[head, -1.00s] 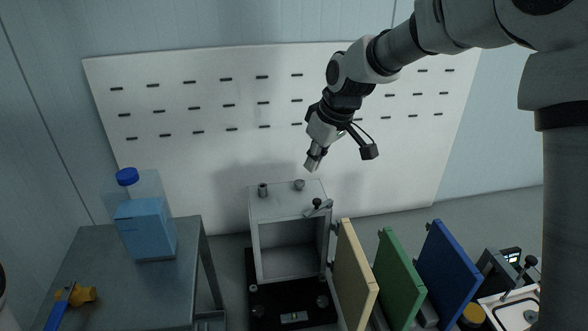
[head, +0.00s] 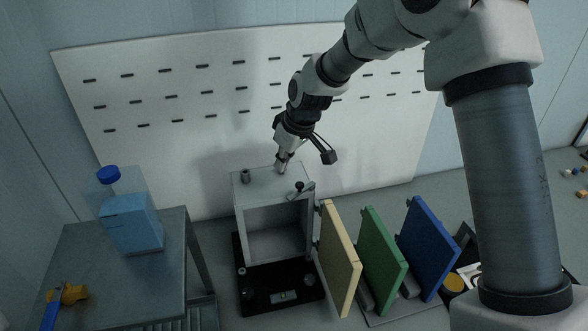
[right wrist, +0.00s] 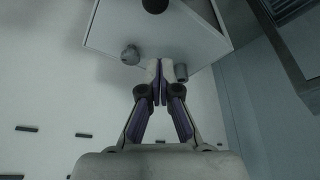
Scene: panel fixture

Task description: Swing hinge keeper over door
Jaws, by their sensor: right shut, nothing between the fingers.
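A grey box (head: 237,215) stands open at the front on a black base. The keeper (head: 299,187), a small grey bar with a black knob, sits on its top at the front right corner. The cream door panel (head: 339,258) stands swung open beside the box's right edge. My right gripper (head: 281,164) is shut and empty, low over the back of the box top, left of and behind the keeper. In the right wrist view its closed fingers (right wrist: 158,80) point at the box top, between two short posts. My left gripper is out of view.
A green panel (head: 381,247) and a blue panel (head: 428,247) stand right of the door. A table (head: 85,262) at left holds a blue-capped container (head: 131,222) and a yellow-and-blue tool (head: 68,294). A slotted white board (head: 180,105) is behind.

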